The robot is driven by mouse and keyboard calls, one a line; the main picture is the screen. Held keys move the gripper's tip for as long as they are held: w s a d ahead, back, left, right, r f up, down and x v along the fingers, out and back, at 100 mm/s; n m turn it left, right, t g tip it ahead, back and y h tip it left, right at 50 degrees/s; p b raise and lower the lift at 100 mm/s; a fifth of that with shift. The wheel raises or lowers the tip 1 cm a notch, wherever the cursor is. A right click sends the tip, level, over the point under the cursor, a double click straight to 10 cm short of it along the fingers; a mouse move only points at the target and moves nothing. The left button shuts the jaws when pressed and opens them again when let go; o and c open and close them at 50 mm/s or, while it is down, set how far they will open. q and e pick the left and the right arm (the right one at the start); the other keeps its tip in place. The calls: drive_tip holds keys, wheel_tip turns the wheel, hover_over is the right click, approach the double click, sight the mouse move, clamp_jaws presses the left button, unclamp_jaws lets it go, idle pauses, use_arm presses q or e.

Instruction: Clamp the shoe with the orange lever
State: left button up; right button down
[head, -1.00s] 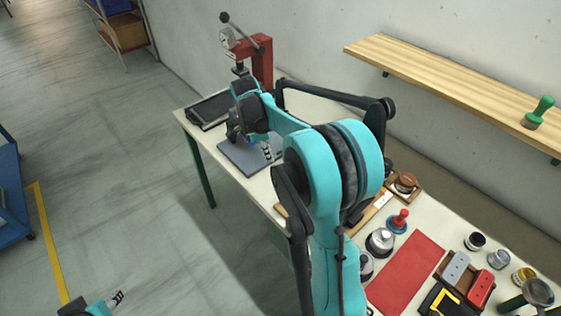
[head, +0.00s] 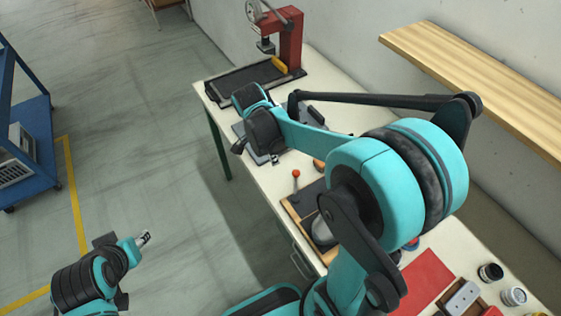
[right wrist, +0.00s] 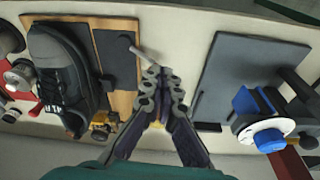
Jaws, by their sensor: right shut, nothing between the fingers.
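The dark shoe (right wrist: 62,75) lies on a wooden board (right wrist: 122,103) at the left of the right wrist view. In the head view a grey part of it (head: 322,232) shows beside my arm. The orange lever's ball knob (head: 296,173) stands up at the board's far end. In the right wrist view a grey rod (right wrist: 142,50) lies close to my fingertips; I cannot tell whether they touch it. My right gripper (right wrist: 162,82) is shut and empty, between the board and a grey plate. My left gripper (head: 145,238) is over the floor, too small to judge.
The grey plate (right wrist: 225,75) carries a fixture with a white dial (right wrist: 268,137) and blue parts. A red press (head: 290,42) and dark tray (head: 238,88) stand at the table's far end. A red mat (head: 425,278) and small jars lie nearer; a wooden shelf (head: 480,85) is on the wall.

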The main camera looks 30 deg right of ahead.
sight(296, 173)
drive_tip(key=b+x, duration=0.2)
drive_tip(key=x, duration=0.7)
drive_tip(key=shift+w+b, duration=0.1)
drive_tip(key=shift+b, duration=0.25)
drive_tip(key=shift+d+f, duration=0.2)
drive_tip(key=shift+d, duration=0.35)
drive_tip(key=shift+d+f, duration=0.25)
drive_tip(key=shift+d, duration=0.3)
drive_tip(key=shift+d+f+b, duration=0.2)
drive_tip(key=shift+d+b, duration=0.1)
drive_tip(key=shift+d, duration=0.35)
drive_tip(key=shift+s+d+m, duration=0.2)
drive_tip(key=shift+d+m, duration=0.2)
drive_tip(key=shift+m, duration=0.25)
drive_tip(key=shift+s+d+m, duration=0.2)
drive_tip(key=shift+d+m, duration=0.2)
drive_tip(key=shift+m, duration=0.25)
drive_tip(key=shift+d+g, duration=0.1)
drive_tip(key=shift+g, duration=0.2)
drive_tip(key=shift+s+d+m+g+b, duration=0.2)
drive_tip(key=shift+s+d+m, duration=0.2)
drive_tip(key=shift+m, duration=0.55)
drive_tip(key=shift+s+d+m+g+b, duration=0.2)
drive_tip(key=shift+d+m, duration=0.3)
drive_tip(key=shift+m, duration=0.45)
drive_tip(key=shift+s+d, duration=0.25)
drive_tip(key=shift+s, duration=0.1)
drive_tip(key=shift+s+d, duration=0.45)
drive_tip(key=shift+s, duration=0.05)
